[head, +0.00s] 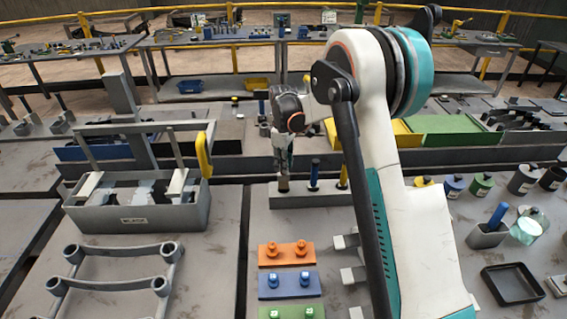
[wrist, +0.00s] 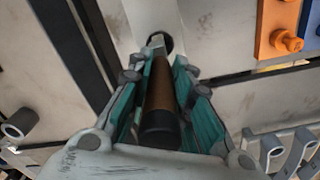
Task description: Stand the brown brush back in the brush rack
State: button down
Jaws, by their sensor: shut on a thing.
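The brown brush (wrist: 160,92) is held lengthwise between the fingers of my gripper (wrist: 158,85) in the wrist view. Its dark butt end is nearest the camera, and its pale metal end points at a dark round opening. I cannot tell how far it is in. In the head view my gripper (head: 284,165) points down over the left end of the grey brush rack (head: 310,200), with a bit of brown (head: 283,186) below it. A blue handle (head: 314,174) and a yellow handle (head: 343,177) stand upright in the rack to the right.
A grey bin with a handle (head: 135,213) stands left of the rack. Orange (head: 285,253), blue (head: 288,284) and green (head: 290,312) plates with knobs lie in front. A grey holder with a blue handle (head: 497,216) is at the right. My arm hides part of the middle.

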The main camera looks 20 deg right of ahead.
aim_at(284, 179)
jog(key=shift+f+b, duration=2.3)
jog(key=shift+f, duration=1)
dwell(0.5)
jog(key=c, duration=1.4)
grip_release()
jog(key=shift+o, duration=0.2)
jog(key=o, duration=0.5)
jog(key=shift+r+p, duration=1.65)
jog(key=shift+r, duration=1.85)
